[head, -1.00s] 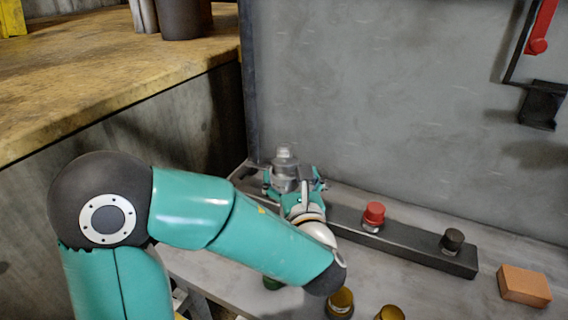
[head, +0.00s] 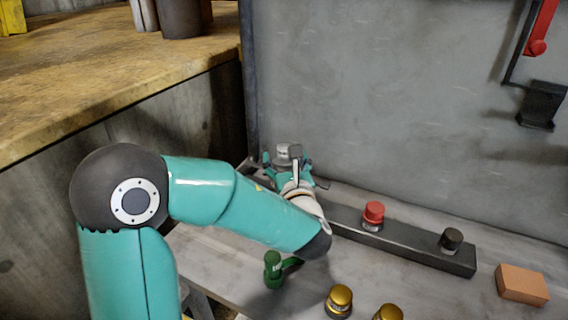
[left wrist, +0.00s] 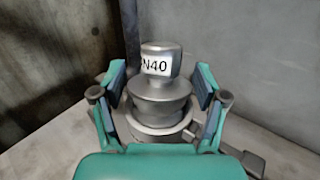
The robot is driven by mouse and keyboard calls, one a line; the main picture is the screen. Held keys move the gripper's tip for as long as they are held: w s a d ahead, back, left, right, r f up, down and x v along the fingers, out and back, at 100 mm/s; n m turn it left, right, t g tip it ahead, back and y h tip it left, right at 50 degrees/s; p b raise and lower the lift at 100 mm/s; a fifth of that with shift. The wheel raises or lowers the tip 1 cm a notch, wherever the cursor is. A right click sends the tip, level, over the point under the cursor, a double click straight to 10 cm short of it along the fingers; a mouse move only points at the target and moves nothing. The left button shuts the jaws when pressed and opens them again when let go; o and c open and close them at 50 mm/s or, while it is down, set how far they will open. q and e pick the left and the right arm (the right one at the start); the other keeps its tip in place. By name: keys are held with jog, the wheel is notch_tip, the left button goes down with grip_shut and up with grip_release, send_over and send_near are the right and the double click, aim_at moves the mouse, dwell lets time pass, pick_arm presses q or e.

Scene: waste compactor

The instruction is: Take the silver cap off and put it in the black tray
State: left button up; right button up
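The silver cap (left wrist: 161,62) stands upright on a wider silver fitting (left wrist: 158,125) and bears a white label reading "N40", its start cut off. In the head view the cap's top (head: 283,151) shows beyond my left gripper (head: 288,163). In the left wrist view my left gripper (left wrist: 161,85) has a finger on each side of the cap, with visible gaps; it is open. A long black bar (head: 410,246) lies along the wall, with a red cap and a black cap on it. I cannot tell whether it is the black tray. My right gripper is not in view.
A red cap (head: 373,212) and a black cap (head: 451,240) stand right of my left arm. A green-handled part (head: 273,268), two gold caps (head: 340,298) and an orange block (head: 522,284) are on the grey surface. A grey wall (head: 400,100) rises behind.

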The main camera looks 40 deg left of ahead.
pick_arm(q)
jog(key=c, duration=0.8)
jog(key=shift+r, duration=0.15)
